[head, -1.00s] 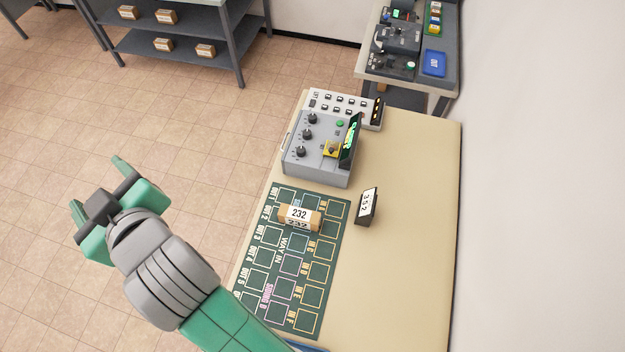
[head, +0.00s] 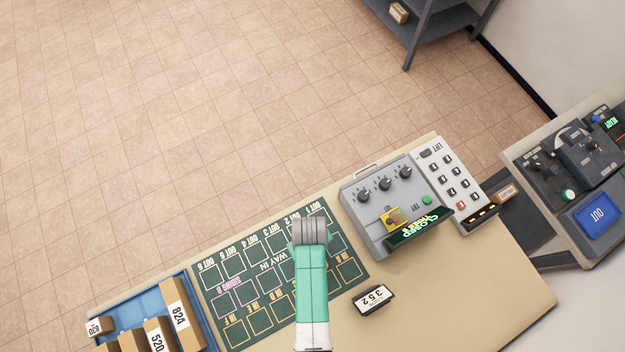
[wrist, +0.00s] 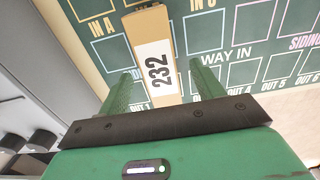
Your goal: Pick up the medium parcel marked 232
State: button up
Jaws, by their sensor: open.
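The parcel marked 232 (wrist: 157,66) is a brown box with a white label, lying on the dark green mat in the wrist view. My gripper (wrist: 161,74) is open above it, with one green finger to each side of the parcel's near part. I cannot tell how far above the mat the fingertips are. In the head view my arm reaches over the mat (head: 236,334), and my wrist hides the parcel and the fingers.
A grey control box (head: 375,200) with knobs and a keypad unit (head: 452,185) stand beyond the mat. A blue tray (head: 150,303) holds several parcels at the left.

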notch_tip(320, 180, down, 5)
jog(key=shift+f, duration=0.1)
jog(key=c, duration=1.2)
jog(key=shift+r, duration=0.5)
jog(key=r, duration=0.2)
jog(key=shift+s+a+r, duration=0.25)
jog(key=shift+s+r, duration=0.1)
jog(key=s+a, duration=0.3)
jog(key=s, duration=0.1)
jog(key=s+a+r, duration=0.1)
jog(key=s+a, duration=0.2)
jog(key=s, duration=0.1)
jog(key=s+a, duration=0.3)
jog(key=shift+s+a+r+b, duration=0.15)
jog(key=shift+s+r+b, duration=0.1)
jog(key=shift+s+b, duration=0.15)
